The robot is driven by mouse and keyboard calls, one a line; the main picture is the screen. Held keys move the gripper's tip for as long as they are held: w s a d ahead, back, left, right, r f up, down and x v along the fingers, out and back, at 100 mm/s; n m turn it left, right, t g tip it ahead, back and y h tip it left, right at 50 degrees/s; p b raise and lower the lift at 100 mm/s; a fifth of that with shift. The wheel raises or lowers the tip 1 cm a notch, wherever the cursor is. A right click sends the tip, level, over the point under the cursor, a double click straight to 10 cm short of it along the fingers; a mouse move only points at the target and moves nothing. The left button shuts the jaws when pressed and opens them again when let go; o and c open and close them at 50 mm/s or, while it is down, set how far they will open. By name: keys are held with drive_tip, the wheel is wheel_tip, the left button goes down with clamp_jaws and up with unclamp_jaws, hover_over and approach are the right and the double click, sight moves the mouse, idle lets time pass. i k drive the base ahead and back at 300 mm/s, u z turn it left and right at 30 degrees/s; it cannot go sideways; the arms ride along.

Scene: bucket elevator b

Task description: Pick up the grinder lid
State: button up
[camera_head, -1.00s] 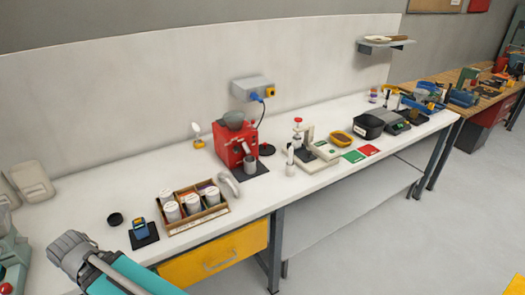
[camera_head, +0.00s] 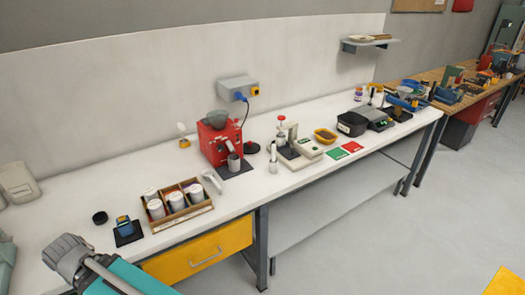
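The red grinder (camera_head: 214,145) stands on the white bench near the wall, with a grey hopper (camera_head: 216,118) on top and a metal cup (camera_head: 234,163) at its front. A dark round lid with a small knob (camera_head: 251,148) lies flat on the bench just right of the grinder; it looks like the grinder lid. Part of my arm shows at the lower left, well away from the grinder and lid. My gripper's fingers do not show.
A wooden box of white canisters (camera_head: 188,216) stands left of the grinder. A black round piece (camera_head: 100,217) lies further left. A press-like device (camera_head: 292,150) stands right of the lid. Open floor (camera_head: 370,240) lies in front of the bench.

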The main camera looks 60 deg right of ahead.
sight(250, 148)
drive_tip(key=k, duration=1.35)
drive_tip(key=z, duration=2.1)
drive_tip(key=i, duration=0.95)
drive_tip(key=z, duration=0.1)
